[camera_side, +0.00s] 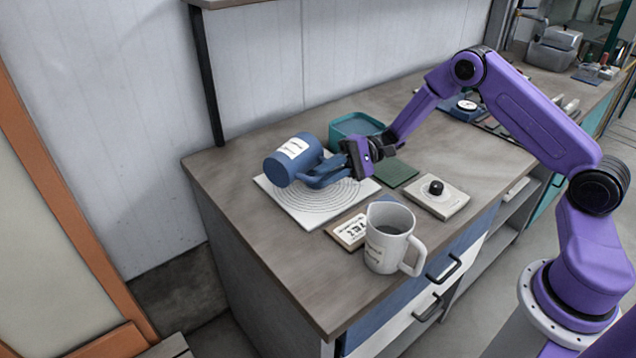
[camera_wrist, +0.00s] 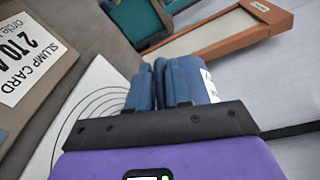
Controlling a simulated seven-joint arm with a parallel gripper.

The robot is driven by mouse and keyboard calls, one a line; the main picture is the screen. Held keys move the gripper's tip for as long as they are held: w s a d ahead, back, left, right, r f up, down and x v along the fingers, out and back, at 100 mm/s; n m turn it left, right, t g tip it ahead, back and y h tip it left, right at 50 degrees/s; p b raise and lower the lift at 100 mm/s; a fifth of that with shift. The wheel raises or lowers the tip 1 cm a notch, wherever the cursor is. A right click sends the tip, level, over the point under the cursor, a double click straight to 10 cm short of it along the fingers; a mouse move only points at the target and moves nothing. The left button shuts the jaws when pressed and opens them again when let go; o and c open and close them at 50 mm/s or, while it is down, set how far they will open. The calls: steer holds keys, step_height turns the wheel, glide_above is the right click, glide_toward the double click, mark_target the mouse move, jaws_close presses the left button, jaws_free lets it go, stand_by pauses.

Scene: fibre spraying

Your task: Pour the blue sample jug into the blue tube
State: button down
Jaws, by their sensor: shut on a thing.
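The blue sample jug (camera_side: 293,160), with a white label, is tipped far over towards the left, above a white board (camera_side: 315,208) printed with rings. My gripper (camera_side: 352,160) is shut on the jug's handle side, to the right of its body. The wrist view shows blue parts of the jug (camera_wrist: 185,80) just beyond my gripper (camera_wrist: 165,108), with the label's edge at the right. I cannot make out a separate blue tube; the jug and gripper may hide it. No poured stream shows.
A pale grey labelled jug (camera_side: 391,240) stands near the bench's front edge, beside a slump card (camera_side: 350,231). A teal bin (camera_side: 352,124) and a green mat (camera_side: 396,173) lie behind and right. A white block with a black knob (camera_side: 437,198) is further right.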

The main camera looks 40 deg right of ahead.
mark_target(318, 180)
steer(key=shift+r+y, duration=0.25)
steer(key=shift+y, duration=0.15)
stand_by(0.7)
steer(key=shift+a, duration=0.15)
steer(key=shift+w, duration=0.15)
steer(key=shift+t, duration=0.4)
steer(key=a+h, duration=0.1)
steer(key=a+f+h, duration=0.1)
steer(key=h, duration=0.1)
steer(key=shift+a+f, duration=0.1)
steer(key=shift+a, duration=0.25)
steer(key=shift+f+h, duration=0.45)
steer(key=shift+h, duration=0.25)
